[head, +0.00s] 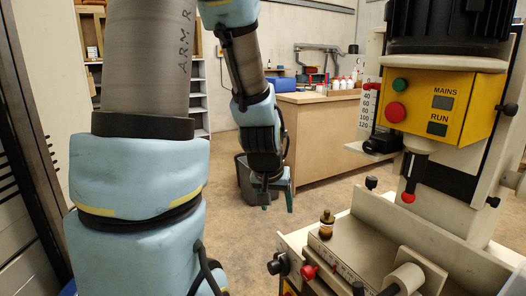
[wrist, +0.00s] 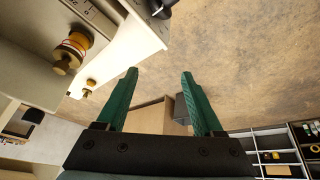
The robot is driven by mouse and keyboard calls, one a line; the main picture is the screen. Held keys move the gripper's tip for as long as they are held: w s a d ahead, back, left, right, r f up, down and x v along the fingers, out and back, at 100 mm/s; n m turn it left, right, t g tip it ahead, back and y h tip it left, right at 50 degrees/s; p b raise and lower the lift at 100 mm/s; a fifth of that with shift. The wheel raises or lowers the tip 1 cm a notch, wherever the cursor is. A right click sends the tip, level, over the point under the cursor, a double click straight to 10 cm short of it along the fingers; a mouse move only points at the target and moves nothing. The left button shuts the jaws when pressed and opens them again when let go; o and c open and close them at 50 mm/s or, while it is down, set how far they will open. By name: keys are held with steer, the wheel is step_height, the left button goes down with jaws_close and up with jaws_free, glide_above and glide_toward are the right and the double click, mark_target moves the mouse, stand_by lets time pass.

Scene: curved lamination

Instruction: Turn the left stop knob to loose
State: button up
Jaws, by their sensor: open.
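My gripper (head: 277,198) hangs in open air left of the pale machine in the head view. In the wrist view its two green fingers (wrist: 160,88) are apart with nothing between them. A brass knob with a dark band (head: 327,222) stands upright on the machine's near left corner in the head view. A brass knob (wrist: 72,50) also shows at upper left in the wrist view, clear of the fingers, and a smaller brass piece (wrist: 89,86) sits by it. I cannot tell which is the left stop knob, or its setting.
The machine carries a yellow switch box (head: 440,100). A black knob (head: 278,264) and a red knob (head: 309,272) stick out at its lower front. A wooden bench (head: 335,145) and a dark bin (head: 246,180) stand behind my gripper. Open floor lies between bench and machine.

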steer(key=s+a+n+g+y, duration=0.25)
steer(key=s+a, duration=0.35)
steer(key=a, duration=0.4)
step_height(320, 180, up, 14)
steer(key=p, duration=1.3)
steer(key=shift+d+m+h, duration=0.15)
steer(key=shift+m+h, duration=0.2)
steer(key=shift+m, duration=0.1)
steer(key=shift+g, duration=0.25)
